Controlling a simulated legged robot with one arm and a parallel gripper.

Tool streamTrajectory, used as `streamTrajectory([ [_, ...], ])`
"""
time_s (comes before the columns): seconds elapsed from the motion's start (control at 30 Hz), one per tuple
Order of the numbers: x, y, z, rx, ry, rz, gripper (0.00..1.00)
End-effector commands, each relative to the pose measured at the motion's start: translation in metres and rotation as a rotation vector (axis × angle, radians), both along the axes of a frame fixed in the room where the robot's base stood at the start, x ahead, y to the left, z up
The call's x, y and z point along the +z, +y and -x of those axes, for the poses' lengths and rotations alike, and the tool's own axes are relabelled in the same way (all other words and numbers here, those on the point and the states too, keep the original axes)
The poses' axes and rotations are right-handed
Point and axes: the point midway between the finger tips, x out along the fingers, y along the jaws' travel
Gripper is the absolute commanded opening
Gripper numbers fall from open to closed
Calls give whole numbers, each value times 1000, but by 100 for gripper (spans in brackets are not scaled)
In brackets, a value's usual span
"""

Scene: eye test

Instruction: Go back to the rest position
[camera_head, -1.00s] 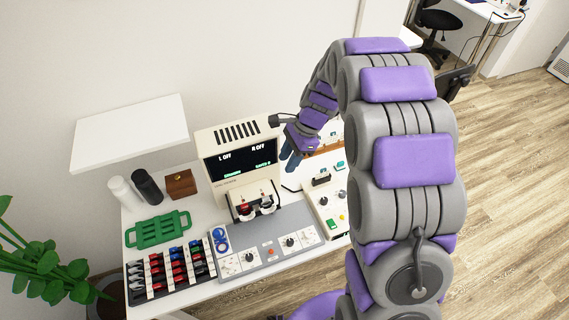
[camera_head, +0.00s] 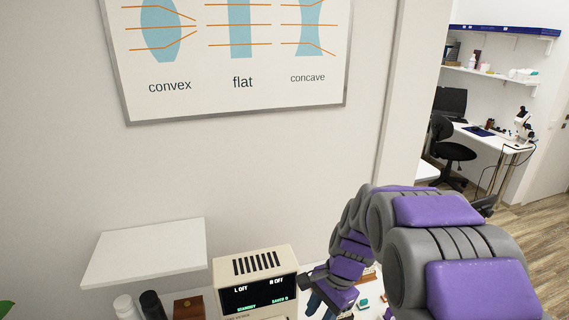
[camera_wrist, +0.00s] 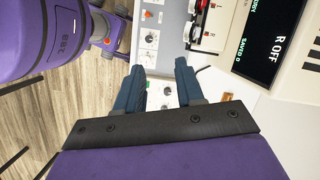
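My gripper (camera_head: 318,303) is at the lower middle of the head view, just right of the beige machine (camera_head: 255,262), with its fingers partly cut off by the bottom edge. In the wrist view my gripper (camera_wrist: 158,70) has its two blue-grey fingers apart, with nothing held between them. A white control panel with knobs (camera_wrist: 163,96) shows behind the gap, apart from the fingers. The machine's dark screen (camera_head: 258,296) reads L OFF and R OFF; it also shows in the wrist view (camera_wrist: 265,42).
A white wall shelf (camera_head: 145,252) juts out left of the machine. Below it are a white bottle (camera_head: 125,307), a black bottle (camera_head: 152,305) and a brown box (camera_head: 188,307). A lens poster (camera_head: 235,55) hangs above. A chair (camera_head: 452,150) and desk stand far right.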

Motion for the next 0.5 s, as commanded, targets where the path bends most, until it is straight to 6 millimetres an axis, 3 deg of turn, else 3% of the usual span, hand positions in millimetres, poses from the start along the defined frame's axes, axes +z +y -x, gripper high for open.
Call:
streamTrajectory([
  [0.23, 27, -15, 78, 286, -61, 43, 38],
  [0.5, 37, -34, 165, 604, -100, 84, 38],
])
